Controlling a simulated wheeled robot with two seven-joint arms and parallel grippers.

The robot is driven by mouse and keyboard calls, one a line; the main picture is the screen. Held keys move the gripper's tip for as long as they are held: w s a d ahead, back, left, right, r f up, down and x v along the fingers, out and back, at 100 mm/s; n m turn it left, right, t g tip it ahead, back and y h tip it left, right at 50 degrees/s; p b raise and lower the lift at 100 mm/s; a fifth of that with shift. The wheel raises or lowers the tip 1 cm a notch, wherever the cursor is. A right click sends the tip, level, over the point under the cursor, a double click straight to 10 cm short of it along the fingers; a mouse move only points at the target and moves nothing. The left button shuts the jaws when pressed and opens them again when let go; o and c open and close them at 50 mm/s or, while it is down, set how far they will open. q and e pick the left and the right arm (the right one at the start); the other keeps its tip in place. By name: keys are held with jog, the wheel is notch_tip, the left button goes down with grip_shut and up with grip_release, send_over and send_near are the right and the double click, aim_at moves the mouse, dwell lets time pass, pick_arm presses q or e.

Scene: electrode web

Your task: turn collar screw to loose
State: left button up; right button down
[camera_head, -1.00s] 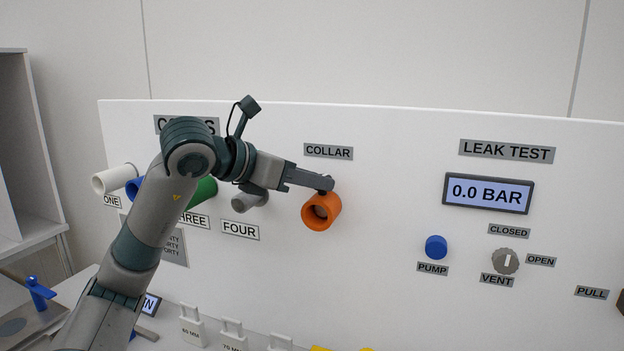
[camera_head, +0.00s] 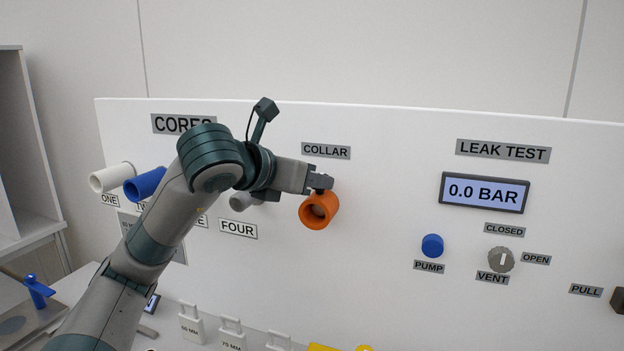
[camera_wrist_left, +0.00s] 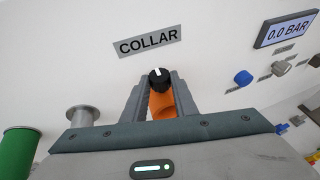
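The orange collar (camera_head: 327,215) sticks out of the white panel under the COLLAR label (camera_head: 326,151). Its black collar screw (camera_wrist_left: 159,77), with a white mark, sits on top of the orange ring in the left wrist view. My left gripper (camera_head: 322,182) is at the top of the collar, and its fingers hide most of the screw in the head view. In the left wrist view its two fingers (camera_wrist_left: 161,82) stand apart on either side of the screw. I cannot tell whether they press on it. My right gripper is not in view.
Left of the collar, a grey core (camera_head: 243,201), a blue core (camera_head: 146,185) and a white core (camera_head: 111,178) stick out. To the right are the pump button (camera_head: 432,246), the vent knob (camera_head: 500,259) and the 0.0 BAR display (camera_head: 484,193). Tagged blocks stand below.

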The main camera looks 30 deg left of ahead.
pick_arm(q)
jog(key=shift+o, duration=0.4)
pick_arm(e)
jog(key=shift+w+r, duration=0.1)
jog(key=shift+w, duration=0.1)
pick_arm(q)
jog(key=shift+s, duration=0.1)
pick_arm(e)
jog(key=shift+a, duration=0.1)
